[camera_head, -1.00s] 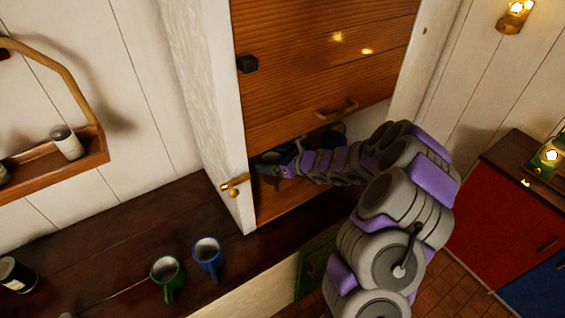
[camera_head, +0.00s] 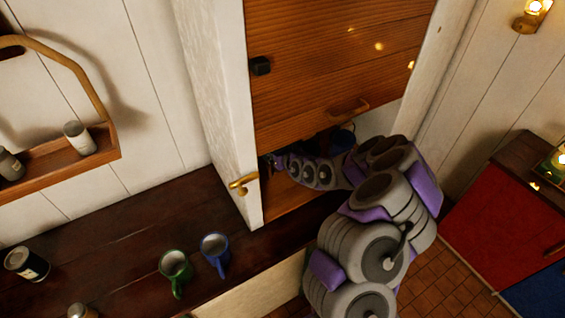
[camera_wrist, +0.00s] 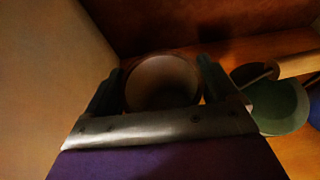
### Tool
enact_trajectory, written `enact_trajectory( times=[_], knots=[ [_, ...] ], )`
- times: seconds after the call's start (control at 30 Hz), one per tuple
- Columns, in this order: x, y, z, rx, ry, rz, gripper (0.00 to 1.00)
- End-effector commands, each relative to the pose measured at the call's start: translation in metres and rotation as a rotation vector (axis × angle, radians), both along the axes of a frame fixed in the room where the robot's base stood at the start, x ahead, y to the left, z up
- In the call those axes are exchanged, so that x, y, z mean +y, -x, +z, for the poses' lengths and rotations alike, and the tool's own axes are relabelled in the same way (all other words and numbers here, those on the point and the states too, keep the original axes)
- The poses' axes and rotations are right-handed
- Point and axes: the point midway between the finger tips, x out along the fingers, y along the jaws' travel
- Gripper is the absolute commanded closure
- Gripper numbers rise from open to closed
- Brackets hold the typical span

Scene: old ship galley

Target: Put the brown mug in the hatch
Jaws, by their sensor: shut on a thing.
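The hatch is the opening under a raised wooden shutter (camera_head: 335,70), with a wooden floor (camera_head: 290,205) inside. My arm reaches through it, and my gripper is mostly hidden behind the left frame in the head view. In the wrist view my gripper (camera_wrist: 163,80) is shut on a brownish mug (camera_wrist: 162,84), seen from above its round rim, with a finger on each side. The mug is inside the hatch near its left wall (camera_wrist: 45,75). I cannot tell whether its base touches the floor.
A green mug (camera_wrist: 275,108) stands inside, right of my gripper, with a blue thing (camera_wrist: 315,113) at the edge. A blue mug (camera_head: 343,137) shows in the hatch. Outside, another green mug (camera_head: 175,268) and blue mug (camera_head: 215,250) stand on the dark counter (camera_head: 120,240).

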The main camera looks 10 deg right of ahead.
Motion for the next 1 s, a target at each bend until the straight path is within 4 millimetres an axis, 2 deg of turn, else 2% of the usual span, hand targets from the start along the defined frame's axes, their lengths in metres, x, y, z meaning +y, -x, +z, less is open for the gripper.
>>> enact_trajectory(
  times=[0.03,0.1,0.33,0.53,0.93,0.97,1.0],
  knots=[
    [-0.001,0.0,-0.013,0.003,0.003,0.001,0.5],
    [0.0,0.001,-0.025,0.003,0.002,0.0,0.5],
    [0.001,0.001,-0.041,0.0,0.002,0.001,0.5],
    [0.001,0.001,-0.069,0.001,0.003,0.002,0.5],
    [0.001,0.0,-0.073,-0.001,0.0,0.001,0.5],
    [0.001,0.0,-0.073,-0.001,0.0,0.001,0.1],
    [0.001,0.0,-0.073,-0.001,0.0,0.001,0.06]
  ],
)
